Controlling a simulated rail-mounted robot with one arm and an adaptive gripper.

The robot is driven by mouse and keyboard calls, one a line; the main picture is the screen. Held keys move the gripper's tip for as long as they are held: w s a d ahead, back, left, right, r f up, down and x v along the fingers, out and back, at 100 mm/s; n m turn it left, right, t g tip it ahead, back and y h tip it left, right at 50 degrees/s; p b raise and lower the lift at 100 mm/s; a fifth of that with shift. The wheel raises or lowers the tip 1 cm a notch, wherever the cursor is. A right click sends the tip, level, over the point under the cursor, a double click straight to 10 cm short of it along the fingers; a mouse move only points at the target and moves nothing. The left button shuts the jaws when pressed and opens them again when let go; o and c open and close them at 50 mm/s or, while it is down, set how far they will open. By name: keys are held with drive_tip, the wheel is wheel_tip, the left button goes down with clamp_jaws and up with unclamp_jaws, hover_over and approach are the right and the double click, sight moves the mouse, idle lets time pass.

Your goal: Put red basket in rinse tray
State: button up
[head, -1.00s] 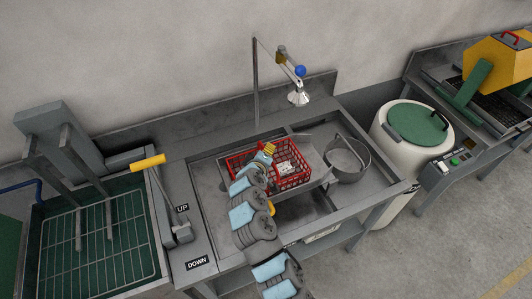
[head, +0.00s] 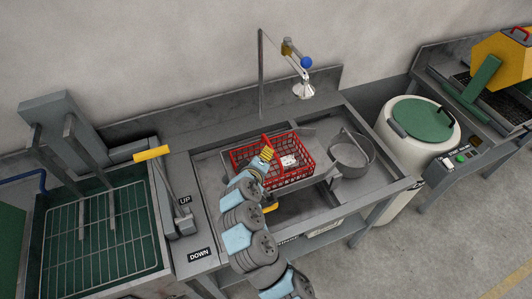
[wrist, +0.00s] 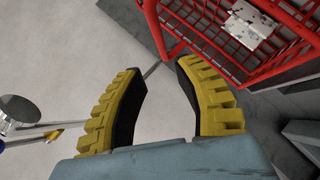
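The red basket (head: 292,177) sits upright on a grey tray (head: 318,184) in the sink bench. A white patterned piece lies in the basket. I take the grey tray to be the rinse tray; the basket hides much of it. My gripper (head: 265,153) is at the basket's left part in the head view, with yellow fingers. In the wrist view my gripper (wrist: 162,85) has its fingers spread, with nothing between them. The basket (wrist: 240,70) shows there at upper right, beyond the right finger. Contact with it cannot be told.
A round grey pot (head: 350,155) stands right of the basket. A shower head (head: 303,90) hangs from a pole behind. A yellow-handled lever (head: 153,153) and a green tank with a rack (head: 100,235) are at left. A white drum (head: 415,130) stands right.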

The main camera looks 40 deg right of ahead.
drive_tip(key=shift+v, duration=1.6)
drive_tip(key=shift+w, duration=0.1)
